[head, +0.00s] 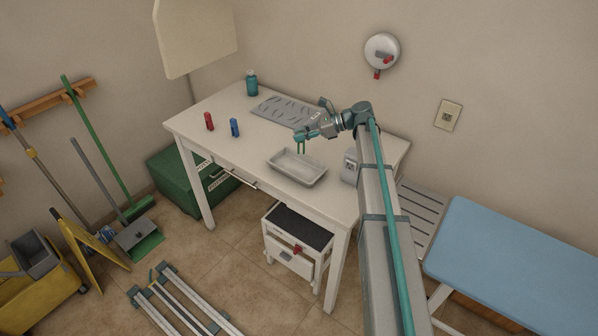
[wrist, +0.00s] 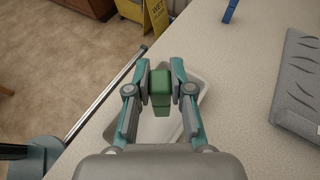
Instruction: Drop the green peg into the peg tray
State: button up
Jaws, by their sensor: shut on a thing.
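The green peg (wrist: 160,88) is held between the two fingers of my gripper (wrist: 160,75), which is shut on it in the wrist view. In the head view my gripper (head: 302,146) is above the table, over the back part of the pale peg tray (head: 312,181). The tray looks empty and lies near the table's front edge. In the wrist view the peg tray (wrist: 204,84) shows below and behind the peg, partly hidden by the gripper. The peg appears above the tray; its exact height is hard to tell.
A red peg (head: 209,121) and a blue peg (head: 234,128) stand on the white table (head: 222,147) to the left. A grey slotted mat (head: 278,110) and a teal bottle (head: 251,83) are farther back. A small grey device (head: 349,167) stands right of the tray.

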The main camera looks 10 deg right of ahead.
jog(key=shift+f+b, duration=1.1)
jog(key=shift+f, duration=0.65)
jog(key=o, duration=0.9)
jog(key=shift+d+r, duration=0.1)
jog(key=v, duration=1.2)
jog(key=shift+s, duration=0.1)
jog(key=shift+r, duration=0.1)
